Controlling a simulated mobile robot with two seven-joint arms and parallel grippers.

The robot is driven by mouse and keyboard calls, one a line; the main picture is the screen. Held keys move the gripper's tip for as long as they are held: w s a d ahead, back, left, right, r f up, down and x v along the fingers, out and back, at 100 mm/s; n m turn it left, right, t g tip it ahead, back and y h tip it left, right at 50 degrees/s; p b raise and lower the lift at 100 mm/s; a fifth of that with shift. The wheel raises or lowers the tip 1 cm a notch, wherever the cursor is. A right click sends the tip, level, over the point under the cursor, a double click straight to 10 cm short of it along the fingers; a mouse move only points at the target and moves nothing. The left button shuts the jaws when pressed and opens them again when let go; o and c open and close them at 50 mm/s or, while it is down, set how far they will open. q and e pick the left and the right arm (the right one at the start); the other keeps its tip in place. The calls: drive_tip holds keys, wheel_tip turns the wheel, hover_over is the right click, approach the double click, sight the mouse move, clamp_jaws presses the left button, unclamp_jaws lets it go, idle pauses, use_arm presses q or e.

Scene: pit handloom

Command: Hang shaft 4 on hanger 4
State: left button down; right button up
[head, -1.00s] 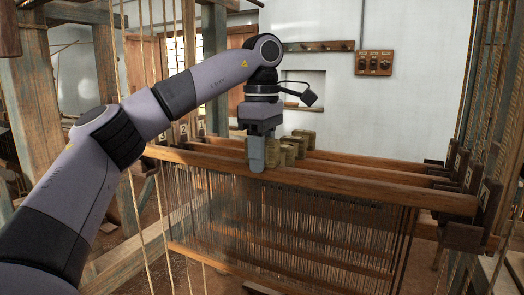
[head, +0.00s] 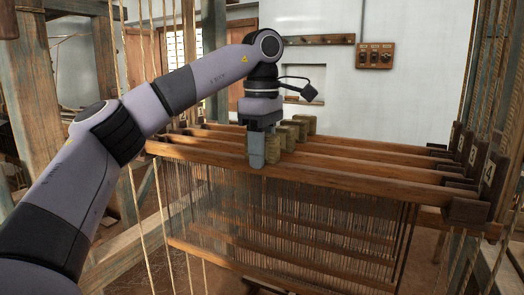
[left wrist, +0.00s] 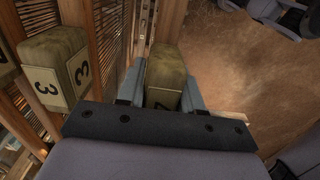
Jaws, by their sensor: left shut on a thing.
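Shaft 4 (head: 350,185) is the front wooden bar with many heddles hanging below it. My left gripper (head: 257,160) is shut on its olive grip block, which shows between the fingers in the left wrist view (left wrist: 166,72); its number is partly hidden. Hanger 4 (head: 490,173), with a dark bracket (head: 467,209), is at the right. The bar's right end meets this bracket and appears to sit down in it; I cannot tell how fully. The bar's left end (head: 155,149) shows, but its hanger there is not clear. My right gripper is not in view.
Several other shafts (head: 390,172) lie parallel close behind, with olive blocks (head: 287,138). Block 3 (left wrist: 52,68) is beside the held one in the left wrist view. Hanging cords (head: 150,235) run at left, and a wooden post (head: 40,110) stands there.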

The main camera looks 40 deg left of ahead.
use_arm(q)
drive_tip(key=c, duration=0.7)
unclamp_jaws()
drive_tip(key=shift+o, duration=0.2)
wheel_tip(320, 180, up, 7)
drive_tip(key=p, duration=0.3)
drive_tip(key=shift+f+p, duration=0.1)
drive_tip(key=shift+p, duration=0.25)
drive_tip(key=shift+r, duration=0.75)
drive_tip(key=shift+r+p, duration=0.5)
drive_tip(key=shift+r, duration=2.5)
